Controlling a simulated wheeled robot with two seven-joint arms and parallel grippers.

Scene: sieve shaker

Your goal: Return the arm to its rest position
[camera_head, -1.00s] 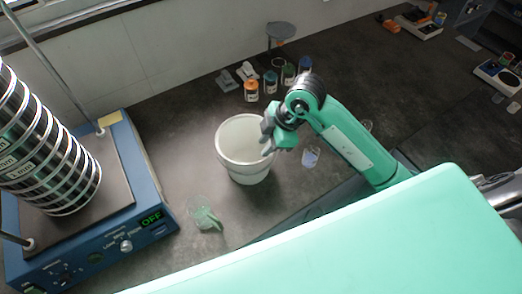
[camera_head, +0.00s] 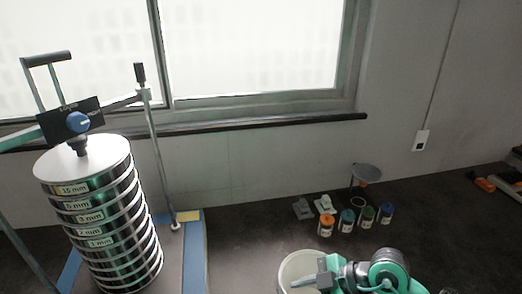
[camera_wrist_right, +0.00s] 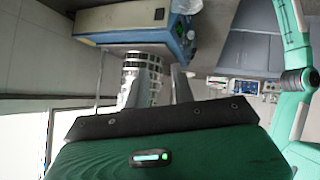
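My right gripper (camera_head: 312,275) shows at the bottom of the head view, in front of or over the rim of a white bucket (camera_head: 290,265). In the right wrist view its two grey fingers (camera_wrist_right: 155,92) stand apart with nothing held between them. The green arm behind it runs off the bottom edge of the head view. My left gripper is in neither current view.
A sieve stack (camera_head: 105,215) stands on the blue shaker (camera_head: 196,255) at the left, under a clamp with a blue knob (camera_head: 78,122). Several small jars (camera_head: 347,220) and a round-topped stand (camera_head: 366,173) are near the wall.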

